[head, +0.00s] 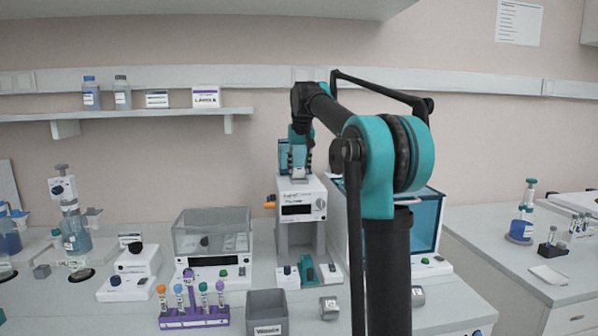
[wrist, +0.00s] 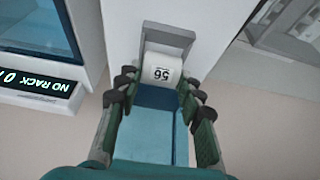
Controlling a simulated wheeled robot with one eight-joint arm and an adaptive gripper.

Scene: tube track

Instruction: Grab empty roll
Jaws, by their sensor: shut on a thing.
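A white roll (wrist: 161,69) marked "56" sits in a grey holder (wrist: 168,37) on top of the white device (head: 300,208) in the middle of the bench. My gripper (wrist: 158,86) reaches down to it from above, one set of dark fingertips on each side, and is shut on the roll. In the head view my gripper (head: 299,160) is at the top of that device. The roll is small there and partly hidden by the fingers. I cannot tell from its surface whether the roll is empty.
A blue-windowed machine (head: 425,225) stands close on the right, partly behind my arm. A clear-lidded device (head: 212,238) stands on the left. A purple tube rack (head: 195,317), a grey waste bin (head: 267,314) and a small roll-like item (head: 329,307) are along the front.

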